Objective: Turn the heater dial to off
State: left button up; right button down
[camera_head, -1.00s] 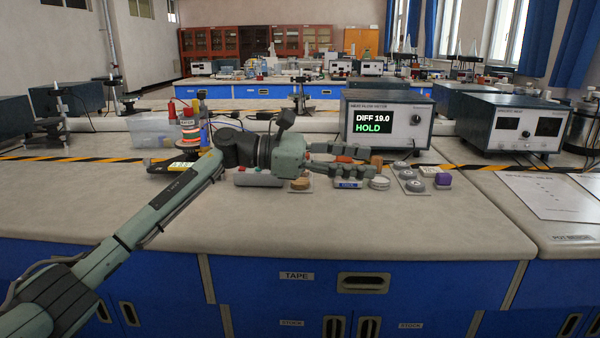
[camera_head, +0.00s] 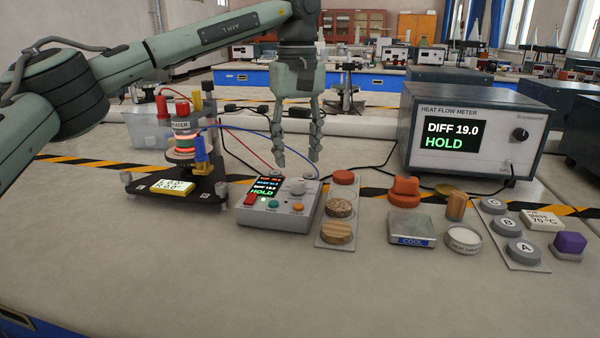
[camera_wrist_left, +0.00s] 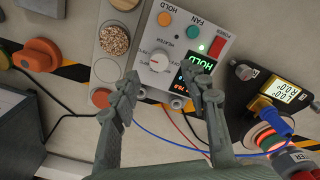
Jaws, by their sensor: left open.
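The heater dial is a pale round knob (camera_head: 297,186) on top of a grey control box (camera_head: 276,219), also seen in the left wrist view (camera_wrist_left: 159,61) beside the word HEATER. A red mark shows on the dial; its exact setting is too small to read. The box also has a lit screen (camera_head: 268,186), a red switch (camera_head: 250,199), a green button (camera_head: 272,204) and an orange button (camera_head: 298,208). My left gripper (camera_head: 297,162) points down, open and empty, above the back of the box near the dial, apart from it. My right gripper is out of view.
Left of the box stands a heater stack (camera_head: 184,150) with a glowing orange band, joined by red and blue wires. On the right are a tray of round samples (camera_head: 324,243), a COOL block (camera_head: 411,231) and a heat flow meter (camera_head: 476,130) reading HOLD. The front bench is clear.

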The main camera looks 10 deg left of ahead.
aim_at(298, 180)
pick_arm(q)
notch_tip(298, 180, down, 6)
jog(key=shift+r, duration=0.25)
grip_shut()
dwell(0.3)
